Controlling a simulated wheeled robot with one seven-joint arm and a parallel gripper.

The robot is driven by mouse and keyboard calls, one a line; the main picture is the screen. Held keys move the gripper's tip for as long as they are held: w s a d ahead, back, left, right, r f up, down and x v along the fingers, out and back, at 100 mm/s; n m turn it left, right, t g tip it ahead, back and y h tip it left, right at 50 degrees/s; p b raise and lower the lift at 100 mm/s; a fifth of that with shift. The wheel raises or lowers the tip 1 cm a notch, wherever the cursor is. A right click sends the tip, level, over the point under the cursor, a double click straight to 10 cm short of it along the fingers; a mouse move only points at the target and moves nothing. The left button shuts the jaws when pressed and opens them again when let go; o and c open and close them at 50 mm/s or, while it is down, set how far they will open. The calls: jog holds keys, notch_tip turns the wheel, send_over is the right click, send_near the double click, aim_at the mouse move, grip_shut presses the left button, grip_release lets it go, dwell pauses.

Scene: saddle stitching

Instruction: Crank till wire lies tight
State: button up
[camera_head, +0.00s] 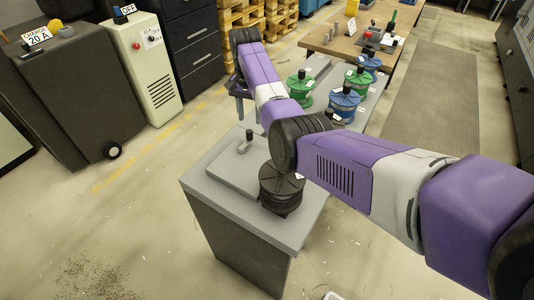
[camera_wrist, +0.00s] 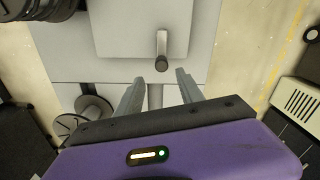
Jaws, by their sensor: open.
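A grey crank with an upright cylindrical handle (camera_head: 247,138) sits on a flat grey block (camera_head: 228,172) on a pedestal. In the wrist view the crank handle (camera_wrist: 162,44) is just ahead of my gripper (camera_wrist: 159,78), roughly in line with the gap between its fingers. The fingers are open and empty, apart from the handle. A black spool (camera_head: 282,186) stands on the pedestal beside the block; part of it shows in the wrist view (camera_wrist: 40,8). I cannot make out the wire, so its tightness cannot be told.
Green (camera_head: 299,88) and blue (camera_head: 345,104) spools stand on a grey bench behind my arm. A workbench (camera_head: 345,45) with tools lies beyond. A cream cabinet (camera_head: 148,68) and a dark cabinet (camera_head: 75,95) stand at left. The floor left of the pedestal is free.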

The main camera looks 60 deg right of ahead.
jog(key=d+r+h+b, duration=0.1)
jog(key=d+h+b, duration=0.1)
jog(key=d+b, duration=0.4)
jog(key=n+y+b, duration=0.2)
jog(key=n+b, duration=0.7)
jog(key=n, duration=2.4)
send_over(249, 131)
jog(key=d, duration=0.1)
jog(key=shift+f, duration=0.3)
jog(key=n, duration=0.3)
jog(key=shift+a, duration=0.35)
jog(key=shift+f, duration=3.95)
jog(key=shift+c, duration=0.5)
grip_shut()
